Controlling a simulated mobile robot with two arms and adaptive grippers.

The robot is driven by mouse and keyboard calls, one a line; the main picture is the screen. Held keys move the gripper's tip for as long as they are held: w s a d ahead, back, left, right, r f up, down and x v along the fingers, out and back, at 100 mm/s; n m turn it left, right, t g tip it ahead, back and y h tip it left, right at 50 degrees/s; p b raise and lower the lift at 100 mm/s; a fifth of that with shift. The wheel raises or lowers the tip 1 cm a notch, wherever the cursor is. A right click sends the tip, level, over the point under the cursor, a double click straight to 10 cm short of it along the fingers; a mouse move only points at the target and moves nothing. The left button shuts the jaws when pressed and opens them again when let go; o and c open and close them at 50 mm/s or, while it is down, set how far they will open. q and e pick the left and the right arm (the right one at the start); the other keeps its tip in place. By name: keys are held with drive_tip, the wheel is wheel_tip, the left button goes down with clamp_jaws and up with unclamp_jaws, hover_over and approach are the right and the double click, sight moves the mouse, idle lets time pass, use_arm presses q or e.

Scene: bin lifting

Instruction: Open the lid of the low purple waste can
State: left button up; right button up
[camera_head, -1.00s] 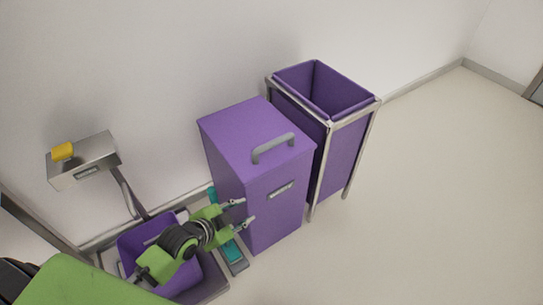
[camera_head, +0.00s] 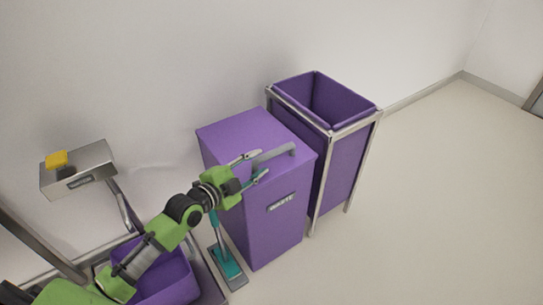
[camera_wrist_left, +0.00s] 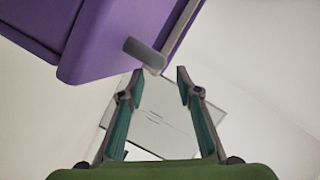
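The low purple waste can (camera_head: 270,228) stands against the wall with its flat lid (camera_head: 240,135) shut and a "WASTE" label on its front. A grey handle (camera_head: 275,154) rises from the lid near the front edge. My left gripper (camera_head: 257,167) is open at the left end of this handle, and its fingers partly cover that end. Contact cannot be told. My right gripper is in neither view.
A taller open purple bin (camera_head: 340,165) in a metal frame stands close on the right. A teal mop (camera_head: 228,262) stands at the can's left, with a purple bucket (camera_head: 170,280) and a metal box stand (camera_head: 80,170) further left. The floor at right is clear.

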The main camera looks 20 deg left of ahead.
sight(271, 154)
use_arm(q)
drive_tip(key=b+x, duration=0.1)
drive_tip(key=x, duration=0.5)
drive_tip(key=shift+w+f, duration=0.15)
drive_tip(key=shift+w+d+f, duration=0.1)
drive_tip(key=shift+w+d, duration=0.15)
drive_tip(key=shift+w, duration=0.3)
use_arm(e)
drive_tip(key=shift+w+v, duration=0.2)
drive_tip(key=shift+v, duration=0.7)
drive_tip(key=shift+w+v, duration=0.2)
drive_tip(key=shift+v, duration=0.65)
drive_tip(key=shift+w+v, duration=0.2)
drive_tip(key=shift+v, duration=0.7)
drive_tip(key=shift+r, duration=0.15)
use_arm(q)
clamp_jaws()
